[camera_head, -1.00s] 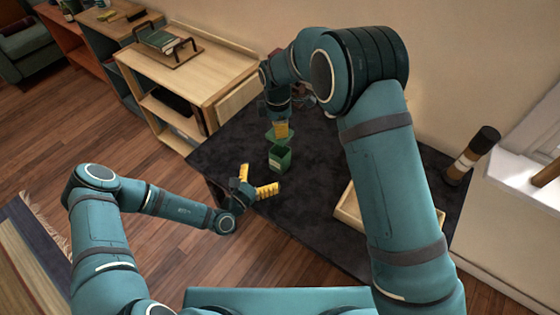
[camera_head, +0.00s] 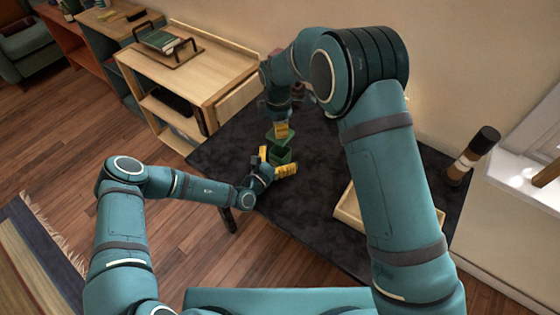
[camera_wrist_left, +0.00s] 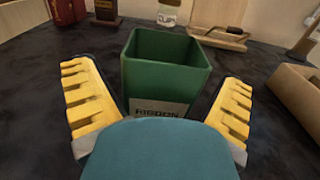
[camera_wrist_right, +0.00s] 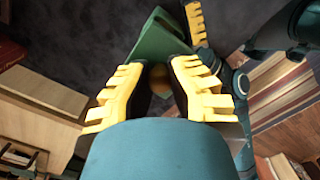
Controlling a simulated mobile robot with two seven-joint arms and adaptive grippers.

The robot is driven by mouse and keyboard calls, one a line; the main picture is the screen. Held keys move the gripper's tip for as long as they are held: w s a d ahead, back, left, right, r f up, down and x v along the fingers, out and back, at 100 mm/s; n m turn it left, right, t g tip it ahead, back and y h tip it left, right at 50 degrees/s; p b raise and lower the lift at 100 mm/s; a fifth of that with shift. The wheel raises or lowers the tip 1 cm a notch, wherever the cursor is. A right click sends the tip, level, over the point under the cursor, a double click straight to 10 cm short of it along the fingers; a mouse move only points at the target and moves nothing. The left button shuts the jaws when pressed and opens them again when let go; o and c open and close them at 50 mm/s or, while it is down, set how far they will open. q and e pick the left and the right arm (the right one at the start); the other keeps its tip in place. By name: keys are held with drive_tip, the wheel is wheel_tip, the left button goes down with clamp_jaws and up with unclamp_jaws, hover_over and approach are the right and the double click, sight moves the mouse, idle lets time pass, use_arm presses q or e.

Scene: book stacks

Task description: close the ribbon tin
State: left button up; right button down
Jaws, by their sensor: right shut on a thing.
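The ribbon tin (camera_head: 280,156) is a green, square, open-topped box standing on the dark table. In the left wrist view the tin (camera_wrist_left: 165,65) is upright, with part of a "RIBBON" label on its near face. My left gripper (camera_head: 275,163) is open, its yellow fingers on either side of the tin; visible gaps show in the left wrist view. My right gripper (camera_head: 283,127) is shut on the green lid (camera_wrist_right: 153,42), holding it above the tin. A round brownish knob (camera_wrist_right: 160,77) shows between its fingers. The right gripper largely hides the tin in the right wrist view.
A shallow wooden tray (camera_head: 349,213) lies on the table, partly behind my right arm. A dark-topped cylinder (camera_head: 471,156) stands at the table's right. A wooden shelf (camera_head: 180,75) stands to the left. In the left wrist view, a clear jar (camera_wrist_left: 168,12) stands behind the tin.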

use_arm(q)
drive_tip(key=c, duration=1.3)
drive_tip(key=shift+c, duration=0.2)
use_arm(e)
drive_tip(key=shift+s+a+f, duration=0.1)
drive_tip(key=shift+f, duration=2.4)
drive_tip(key=shift+f, duration=0.1)
drive_tip(key=shift+f, duration=0.8)
drive_tip(key=shift+f, duration=0.6)
drive_tip(key=c, duration=1)
unclamp_jaws()
drive_tip(key=r, duration=1.2)
drive_tip(key=shift+a, duration=0.3)
